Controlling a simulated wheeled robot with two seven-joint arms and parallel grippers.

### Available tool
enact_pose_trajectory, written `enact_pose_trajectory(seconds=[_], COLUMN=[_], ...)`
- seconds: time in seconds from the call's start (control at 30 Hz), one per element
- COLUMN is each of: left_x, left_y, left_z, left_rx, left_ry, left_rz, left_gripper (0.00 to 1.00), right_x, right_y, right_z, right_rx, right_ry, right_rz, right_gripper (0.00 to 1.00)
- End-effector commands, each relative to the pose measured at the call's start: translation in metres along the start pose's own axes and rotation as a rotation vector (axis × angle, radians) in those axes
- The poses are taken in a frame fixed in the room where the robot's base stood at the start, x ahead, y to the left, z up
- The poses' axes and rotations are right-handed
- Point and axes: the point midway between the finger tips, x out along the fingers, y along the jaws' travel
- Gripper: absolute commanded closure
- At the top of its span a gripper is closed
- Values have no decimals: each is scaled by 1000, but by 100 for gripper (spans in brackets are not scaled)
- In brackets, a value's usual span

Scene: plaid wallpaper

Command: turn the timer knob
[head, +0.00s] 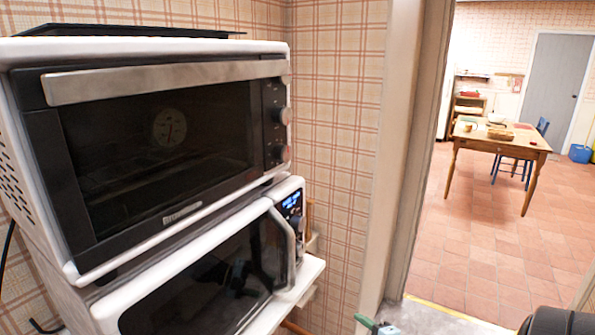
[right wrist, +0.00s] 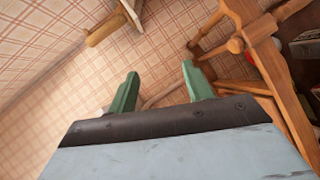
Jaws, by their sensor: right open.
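A toaster oven (head: 180,215) with a white body and dark glass door stands at the left in the head view. Its door is shut. Two round knobs, an upper one (head: 285,116) and a lower one (head: 285,153), stick out from the black panel at its right edge. Their labels are too small to read, so I cannot tell which is the timer knob. My right gripper (head: 377,328) shows its green fingertips at the bottom edge, well below and right of the knobs. In the right wrist view my right gripper (right wrist: 160,84) is open and empty. My left gripper is out of view.
A white microwave (head: 283,302) with a lit display sits directly under the oven. A black tray (head: 130,32) lies on top of the oven. A doorway right of the plaid wall opens onto a wooden table (head: 532,144). Wooden furniture (right wrist: 262,50) is at right in the wrist view.

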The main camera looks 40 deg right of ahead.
Motion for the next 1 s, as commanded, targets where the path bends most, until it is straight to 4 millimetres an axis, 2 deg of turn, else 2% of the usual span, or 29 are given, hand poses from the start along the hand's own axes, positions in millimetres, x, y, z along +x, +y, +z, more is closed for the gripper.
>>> enact_pose_trajectory(seconds=[0.03,0.07,0.1,0.17,0.2,0.3,0.4,0.53,0.7,0.83,1.0], left_x=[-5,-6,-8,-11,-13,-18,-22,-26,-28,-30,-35], left_y=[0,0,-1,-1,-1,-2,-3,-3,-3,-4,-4], left_z=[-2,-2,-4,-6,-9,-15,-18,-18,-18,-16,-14], left_rx=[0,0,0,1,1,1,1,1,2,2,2], left_ry=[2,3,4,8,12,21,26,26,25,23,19], left_rz=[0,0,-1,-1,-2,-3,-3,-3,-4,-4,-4], left_gripper=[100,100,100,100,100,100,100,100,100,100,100], right_x=[-2,-5,-12,-28,-41,-79,-117,-156,-181,-182,-168], right_y=[68,102,146,206,243,315,362,392,404,407,410], right_z=[-9,-15,-26,-47,-63,-106,-149,-189,-215,-221,-231], right_rx=[-152,-244,-374,-576,-717,-1079,-1421,-1775,-2026,-2077,-2075], right_ry=[61,94,133,184,213,261,276,259,222,212,214], right_rz=[103,156,225,318,376,497,580,635,654,655,657], right_gripper=[50,50,50,50,50,50,50,50,50,50,50])
